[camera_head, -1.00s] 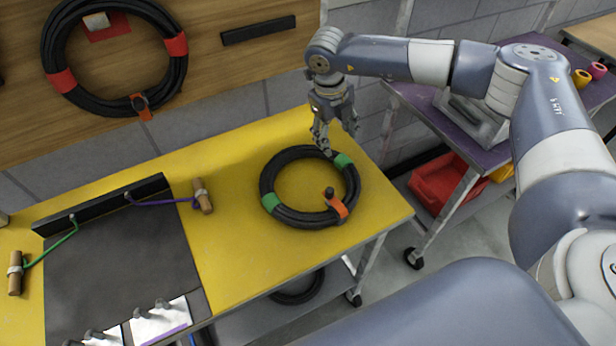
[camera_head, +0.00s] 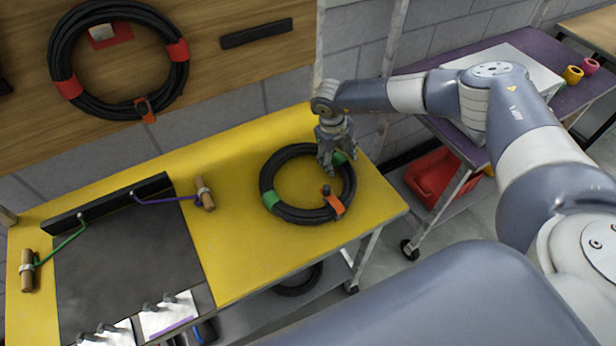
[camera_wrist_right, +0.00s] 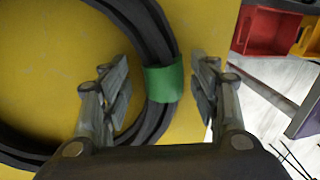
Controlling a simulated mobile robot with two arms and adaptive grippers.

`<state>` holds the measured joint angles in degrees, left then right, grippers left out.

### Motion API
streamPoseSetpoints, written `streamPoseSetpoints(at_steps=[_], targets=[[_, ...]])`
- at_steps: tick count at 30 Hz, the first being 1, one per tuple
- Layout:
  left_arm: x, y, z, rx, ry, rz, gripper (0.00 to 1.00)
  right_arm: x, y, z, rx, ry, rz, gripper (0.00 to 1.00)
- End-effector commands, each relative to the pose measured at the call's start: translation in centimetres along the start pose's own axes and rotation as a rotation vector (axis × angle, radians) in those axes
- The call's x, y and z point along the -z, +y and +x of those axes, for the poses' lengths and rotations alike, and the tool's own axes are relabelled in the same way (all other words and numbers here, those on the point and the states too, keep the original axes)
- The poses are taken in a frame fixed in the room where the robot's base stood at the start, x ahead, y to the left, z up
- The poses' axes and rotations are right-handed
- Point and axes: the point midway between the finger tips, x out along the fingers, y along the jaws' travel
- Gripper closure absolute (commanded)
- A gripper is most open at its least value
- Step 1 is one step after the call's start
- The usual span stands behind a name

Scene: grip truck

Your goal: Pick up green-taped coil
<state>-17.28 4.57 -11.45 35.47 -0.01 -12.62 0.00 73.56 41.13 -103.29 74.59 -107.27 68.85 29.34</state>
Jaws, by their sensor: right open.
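The green-taped coil (camera_head: 267,180) is a black cable ring lying flat on the yellow table (camera_head: 235,255). It has green tape at its left and upper right and an orange clip (camera_head: 333,203) at its lower right. My right gripper (camera_head: 338,165) is at the coil's upper right, by the green tape. In the right wrist view, the green tape (camera_wrist_right: 164,83) lies between the two open fingers (camera_wrist_right: 160,90), with a gap on each side. The left gripper is not in view.
A red-taped coil (camera_head: 57,50) hangs on the wooden wall board above the table. A dark mat (camera_head: 125,265) with wooden-handled tools lies at left. A purple cart (camera_head: 440,125) with a red bin (camera_head: 435,175) stands to the right. Another coil lies on the shelf below.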

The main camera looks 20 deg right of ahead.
Motion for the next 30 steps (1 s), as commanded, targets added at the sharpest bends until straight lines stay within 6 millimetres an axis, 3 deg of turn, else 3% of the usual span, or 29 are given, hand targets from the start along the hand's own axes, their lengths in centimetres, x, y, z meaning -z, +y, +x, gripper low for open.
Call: streamPoseSetpoints(at_steps=[5,12,24,30], targets=[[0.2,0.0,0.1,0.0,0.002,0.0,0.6,0.0,0.0,0.0,0.0,0.0,-0.001,0.46],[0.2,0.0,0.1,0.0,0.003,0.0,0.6,0.0,0.0,0.0,0.0,-0.001,0.0,1.0],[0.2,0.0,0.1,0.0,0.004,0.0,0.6,-0.3,0.0,-0.4,-0.003,-0.007,0.002,1.0],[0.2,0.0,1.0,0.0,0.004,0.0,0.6,-0.3,-0.2,-1.7,-0.004,-0.009,0.001,1.0]])
